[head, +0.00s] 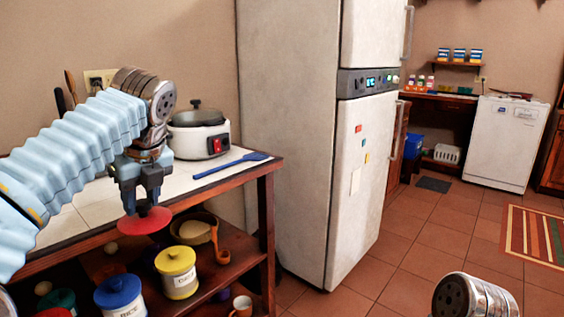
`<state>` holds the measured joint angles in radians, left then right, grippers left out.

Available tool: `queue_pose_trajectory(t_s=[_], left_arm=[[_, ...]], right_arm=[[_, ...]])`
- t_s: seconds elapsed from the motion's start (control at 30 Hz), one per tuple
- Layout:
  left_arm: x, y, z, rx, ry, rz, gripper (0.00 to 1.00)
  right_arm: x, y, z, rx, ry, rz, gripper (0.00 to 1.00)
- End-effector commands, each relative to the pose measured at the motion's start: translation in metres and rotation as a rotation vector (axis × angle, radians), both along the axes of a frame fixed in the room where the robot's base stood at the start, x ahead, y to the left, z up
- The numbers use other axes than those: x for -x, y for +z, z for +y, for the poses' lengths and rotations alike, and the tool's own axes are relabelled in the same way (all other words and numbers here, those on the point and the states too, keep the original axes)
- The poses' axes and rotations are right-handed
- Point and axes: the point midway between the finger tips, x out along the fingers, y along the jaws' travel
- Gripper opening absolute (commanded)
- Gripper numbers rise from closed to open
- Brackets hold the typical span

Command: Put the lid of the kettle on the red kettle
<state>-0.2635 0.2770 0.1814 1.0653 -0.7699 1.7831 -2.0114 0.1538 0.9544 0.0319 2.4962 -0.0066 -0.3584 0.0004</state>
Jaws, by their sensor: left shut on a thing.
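The red kettle lid (147,222) hangs below my left gripper (141,202), which points down and is shut on it. The lid is a round red disc, held in front of the front edge of the white-topped table, with the lower shelf behind it in the picture. I cannot make out a red kettle in the head view. My right gripper is out of view; only a metal part of my right arm shows at the bottom right.
A white rice cooker (197,137) and a blue spatula (231,165) are on the table (88,211). The lower shelf holds a yellow-lidded canister (178,275), a blue-lidded canister (121,298) and a bowl. A white fridge (289,130) stands right of the table. Tiled floor is open further right.

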Motion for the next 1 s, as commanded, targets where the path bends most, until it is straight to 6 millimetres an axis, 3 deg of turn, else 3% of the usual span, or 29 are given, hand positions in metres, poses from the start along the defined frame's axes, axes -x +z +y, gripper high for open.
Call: queue_pose_trajectory(t_s=[0.17, 0.27, 0.47, 0.6, 0.8, 1.0], left_arm=[[-0.022, -0.055, -0.010, -0.006, 0.232, 0.010, 0.01], [-0.034, -0.101, -0.017, -0.008, 0.426, 0.013, 0.01], [-0.042, -0.216, -0.029, -0.012, 0.945, 0.015, 0.01], [-0.027, -0.296, -0.037, -0.013, 1.337, 0.015, 0.01], [0.014, -0.388, -0.047, -0.012, 1.851, 0.012, 0.01], [0.046, -0.435, -0.055, -0.005, 2.157, 0.007, 0.01]], right_arm=[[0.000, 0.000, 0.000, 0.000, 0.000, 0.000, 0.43], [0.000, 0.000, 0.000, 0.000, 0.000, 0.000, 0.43], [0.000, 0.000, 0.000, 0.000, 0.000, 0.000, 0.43], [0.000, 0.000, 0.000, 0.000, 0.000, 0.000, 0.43], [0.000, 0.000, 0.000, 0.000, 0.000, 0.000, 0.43], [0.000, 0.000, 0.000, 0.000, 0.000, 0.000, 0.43]])
